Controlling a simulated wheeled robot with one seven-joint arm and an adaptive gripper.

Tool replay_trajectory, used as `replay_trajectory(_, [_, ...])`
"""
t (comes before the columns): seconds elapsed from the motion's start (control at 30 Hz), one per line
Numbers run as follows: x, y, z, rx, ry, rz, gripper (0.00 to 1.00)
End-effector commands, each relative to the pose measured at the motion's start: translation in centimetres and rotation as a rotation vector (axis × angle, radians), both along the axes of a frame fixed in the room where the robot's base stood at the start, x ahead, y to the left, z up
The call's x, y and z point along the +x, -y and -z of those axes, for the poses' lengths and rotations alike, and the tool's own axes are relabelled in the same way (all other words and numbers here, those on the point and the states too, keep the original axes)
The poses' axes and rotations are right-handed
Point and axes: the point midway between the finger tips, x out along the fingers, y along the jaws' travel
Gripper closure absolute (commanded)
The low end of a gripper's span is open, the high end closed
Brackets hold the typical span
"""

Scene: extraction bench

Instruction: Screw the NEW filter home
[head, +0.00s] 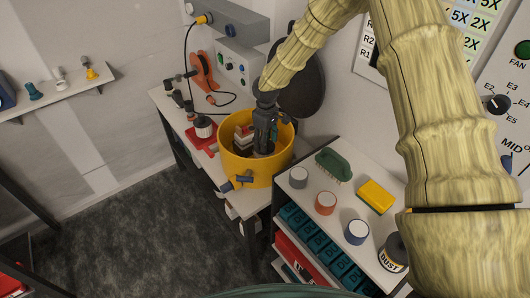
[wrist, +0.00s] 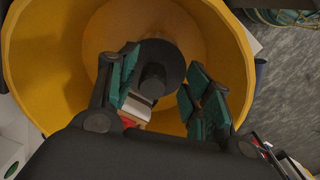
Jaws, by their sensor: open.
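A yellow round tub (head: 240,167) stands on the white bench, and my gripper (head: 264,140) reaches down into it from above. In the wrist view the tub's yellow wall (wrist: 45,70) surrounds my gripper (wrist: 160,72), whose green-padded fingers are spread apart. A dark round part with a raised centre (wrist: 153,82) sits between and beyond the fingers. Contact with it cannot be told. A white and red item (wrist: 137,110) shows below it, partly hidden by the gripper; the head view also shows a white and red item (head: 242,137) inside the tub. No filter is clearly marked as new.
A blue-handled fitting (head: 237,182) projects from the tub's front. A white-and-dark jar (head: 204,127) stands on a red tray left of it. A shelf unit at right holds a green brush (head: 333,165), yellow sponge (head: 376,196) and several cans.

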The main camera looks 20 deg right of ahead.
Motion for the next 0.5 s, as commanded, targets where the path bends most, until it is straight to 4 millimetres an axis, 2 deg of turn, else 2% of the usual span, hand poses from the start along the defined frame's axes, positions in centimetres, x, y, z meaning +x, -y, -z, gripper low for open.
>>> replay_trajectory(0.5, [0.25,0.04,0.3,-0.006,-0.006,-0.54,0.5])
